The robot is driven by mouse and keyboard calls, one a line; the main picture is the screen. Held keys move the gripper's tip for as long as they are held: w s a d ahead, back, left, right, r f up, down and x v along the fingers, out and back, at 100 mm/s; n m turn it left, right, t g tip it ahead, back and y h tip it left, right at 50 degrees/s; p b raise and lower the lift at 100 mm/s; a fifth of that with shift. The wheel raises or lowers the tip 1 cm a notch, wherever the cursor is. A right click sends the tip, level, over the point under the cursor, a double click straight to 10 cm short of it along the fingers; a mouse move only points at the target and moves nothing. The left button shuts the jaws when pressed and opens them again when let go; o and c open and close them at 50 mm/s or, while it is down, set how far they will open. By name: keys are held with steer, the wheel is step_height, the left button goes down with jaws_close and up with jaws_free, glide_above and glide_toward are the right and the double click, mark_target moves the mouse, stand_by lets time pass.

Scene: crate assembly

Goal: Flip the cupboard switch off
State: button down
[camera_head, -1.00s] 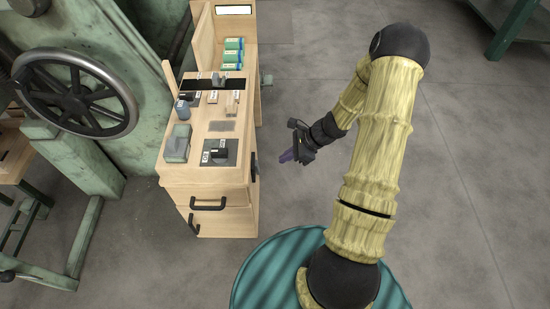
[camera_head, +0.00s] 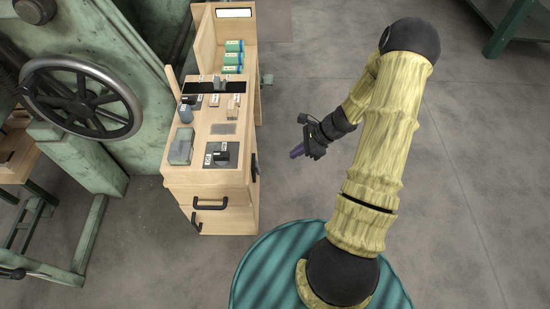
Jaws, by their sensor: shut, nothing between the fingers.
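The wooden cupboard (camera_head: 213,184) stands left of my arm, with drawers and dark handles on its front. On its top near the front edge is a dark switch plate (camera_head: 221,155) with a black knob and small labels. Further back, a black strip (camera_head: 213,86) carries a grey block-like fitting. Which fitting is the cupboard switch, and its setting, I cannot tell for sure. My gripper (camera_head: 297,152) is shut and empty. It hangs over open floor to the right of the cupboard, apart from it.
A grey-green box (camera_head: 181,146) and a blue-grey cylinder (camera_head: 185,113) stand on the cupboard's top left. Green boxes (camera_head: 233,56) sit on the rear shelf. A green machine with a handwheel (camera_head: 80,98) stands close on the left.

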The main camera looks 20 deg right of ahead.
mark_target(257, 168)
steer(key=shift+f, duration=0.2)
steer(key=a+r+b+x, duration=0.1)
steer(key=b+x, duration=0.3)
steer(key=x, duration=0.8)
steer(key=shift+w+a, duration=0.4)
steer(key=shift+a, duration=0.35)
steer(key=shift+f, duration=0.1)
